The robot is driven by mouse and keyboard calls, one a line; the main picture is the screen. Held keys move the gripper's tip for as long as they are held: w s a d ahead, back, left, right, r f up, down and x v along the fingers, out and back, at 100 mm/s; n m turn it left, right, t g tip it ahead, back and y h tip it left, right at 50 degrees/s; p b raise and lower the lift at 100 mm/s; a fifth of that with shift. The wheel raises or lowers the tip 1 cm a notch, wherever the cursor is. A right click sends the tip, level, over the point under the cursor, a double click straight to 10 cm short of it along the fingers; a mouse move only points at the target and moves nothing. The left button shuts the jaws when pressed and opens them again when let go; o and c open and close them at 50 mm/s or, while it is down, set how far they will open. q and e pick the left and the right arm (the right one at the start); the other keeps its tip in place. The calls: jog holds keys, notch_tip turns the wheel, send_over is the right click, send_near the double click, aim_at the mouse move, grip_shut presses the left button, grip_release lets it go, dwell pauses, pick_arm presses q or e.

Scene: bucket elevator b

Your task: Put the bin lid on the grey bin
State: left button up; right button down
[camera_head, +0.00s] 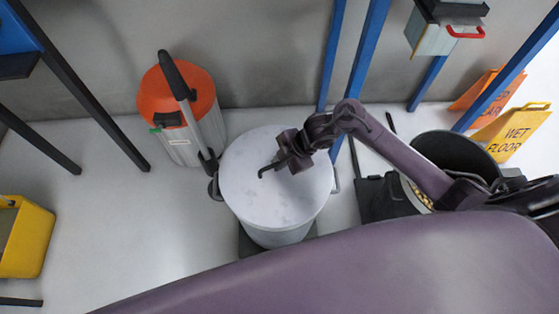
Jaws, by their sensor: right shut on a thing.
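The bin lid (262,205) is a round, pale grey disc in the middle of the view. It lies level over the grey bin (278,237), whose pale side shows below the lid's near edge. The lid hides the bin's mouth, and I cannot tell whether it rests on the rim or is slightly above it. My right gripper (277,165) reaches in from the right over the lid and is shut on it near its middle. The grip point is partly hidden by the gripper itself. My left gripper is not in view.
An orange-topped vacuum (185,145) stands close on the left. A dark bucket (458,150) stands at right, near yellow (510,130) and orange (478,90) floor signs. Blue posts (365,55) rise behind. A yellow container (28,240) is far left. Floor between is clear.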

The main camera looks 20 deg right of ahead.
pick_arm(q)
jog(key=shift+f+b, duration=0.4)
pick_arm(e)
jog(key=shift+f, duration=0.5)
jog(key=c, duration=1.4)
grip_release()
jog(key=shift+f, duration=0.1)
